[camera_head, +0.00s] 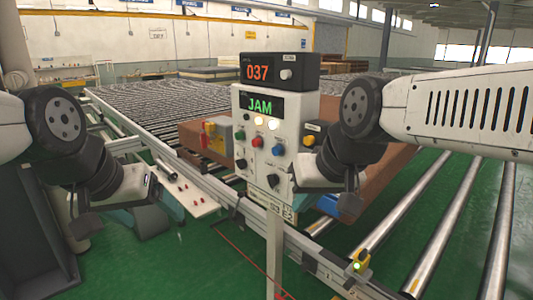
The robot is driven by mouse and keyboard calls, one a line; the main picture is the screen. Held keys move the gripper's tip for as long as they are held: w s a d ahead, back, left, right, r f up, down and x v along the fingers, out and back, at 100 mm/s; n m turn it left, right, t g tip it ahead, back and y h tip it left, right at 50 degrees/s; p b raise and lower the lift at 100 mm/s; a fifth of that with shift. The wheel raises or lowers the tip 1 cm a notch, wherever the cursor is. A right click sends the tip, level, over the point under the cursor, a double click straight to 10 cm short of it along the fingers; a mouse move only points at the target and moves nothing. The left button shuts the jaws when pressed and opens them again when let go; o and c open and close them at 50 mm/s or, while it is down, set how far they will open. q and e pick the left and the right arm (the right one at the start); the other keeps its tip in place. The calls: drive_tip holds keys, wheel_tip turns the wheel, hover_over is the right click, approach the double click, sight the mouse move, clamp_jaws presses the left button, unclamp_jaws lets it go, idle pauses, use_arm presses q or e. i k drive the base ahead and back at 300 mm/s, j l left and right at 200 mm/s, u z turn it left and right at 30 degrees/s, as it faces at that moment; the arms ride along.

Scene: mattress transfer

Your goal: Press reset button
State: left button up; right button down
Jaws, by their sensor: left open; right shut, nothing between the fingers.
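A grey-white control panel (263,160) stands on a post in the middle. Its display (262,106) reads JAM in green. Below are lit lamps (273,124), a green button (240,135), a red button (257,141), a blue button (278,149) and black knobs. Their labels are too small to read, so I cannot tell which is reset. My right gripper (348,204) is shut and empty, just right of the panel's lower part; contact with the panel cannot be told. My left gripper (118,222) is open and empty, well left of the panel.
A counter box (267,71) reading 037 tops the panel. A roller conveyor (150,100) runs behind, with more rollers (445,235) at right. A brown block (385,165) lies behind my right arm. A rail with a yellow sensor (360,261) runs below. Green floor is open at front left.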

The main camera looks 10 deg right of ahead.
sight(275, 151)
drive_tip(key=k+j+z, duration=0.65)
drive_tip(key=k+j, duration=0.1)
drive_tip(key=k, duration=0.1)
